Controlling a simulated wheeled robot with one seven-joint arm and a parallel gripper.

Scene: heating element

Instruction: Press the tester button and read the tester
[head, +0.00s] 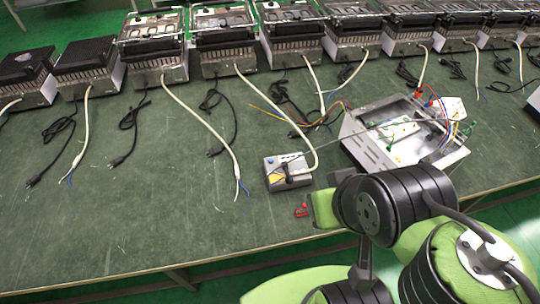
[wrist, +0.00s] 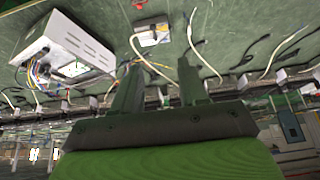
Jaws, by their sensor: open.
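A small grey box (head: 288,170), which looks like the tester, lies on the green table near its front edge. It has a small blue spot, likely the button (head: 270,161), a yellow patch, and a black plug on top with a white cable. Any reading is too small to make out. The box also shows in the wrist view (wrist: 152,36), beyond my fingers. My gripper (wrist: 159,64) is open and empty, with two dark fingers apart, and does not appear to touch the box. In the head view my arm is right of the box and the fingers cannot be made out.
An open metal housing (head: 395,140) with coloured wires stands right of the box. A small red thing (head: 301,210) lies near the front edge. Several heating units (head: 225,40) line the back, with black and white cables trailing forward. The table's left front is clear.

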